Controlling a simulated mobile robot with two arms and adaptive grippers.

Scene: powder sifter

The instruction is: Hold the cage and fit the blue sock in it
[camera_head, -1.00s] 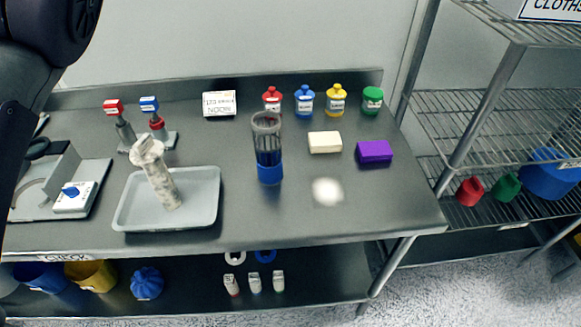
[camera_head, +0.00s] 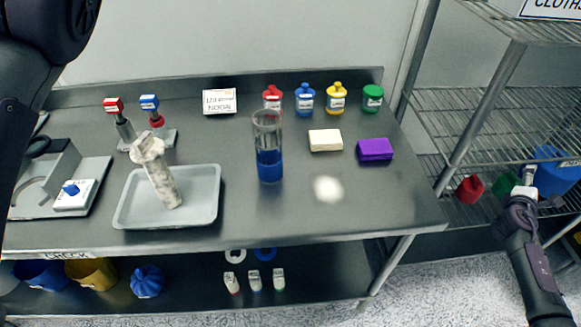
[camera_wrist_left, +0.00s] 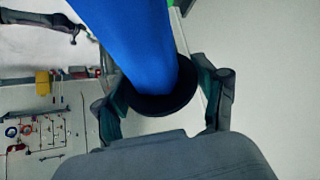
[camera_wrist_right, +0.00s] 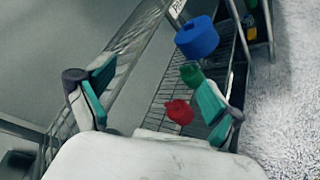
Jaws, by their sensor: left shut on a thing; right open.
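My left gripper (camera_wrist_left: 160,115) is shut on a long blue piece (camera_wrist_left: 130,40) in the left wrist view. Its fingers are at a dark round collar (camera_wrist_left: 165,98); I cannot tell whether the piece is the sock, the cage or both. A clear upright cylinder (camera_head: 267,133), blue in its lower part, stands on the table. I cannot tell whether it is the cage. My right gripper (camera_head: 524,190) is open and empty beside the rack. A blue item (camera_wrist_right: 197,38), a green one (camera_wrist_right: 190,75) and a red one (camera_wrist_right: 178,111) show beyond its fingers (camera_wrist_right: 155,105).
The wire rack (camera_head: 480,122) stands right of the steel table (camera_head: 330,218). A tray (camera_head: 125,212) with a pale speckled piece (camera_head: 160,178), colored bottles (camera_head: 305,100) and two blocks (camera_head: 325,140) stand on the table.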

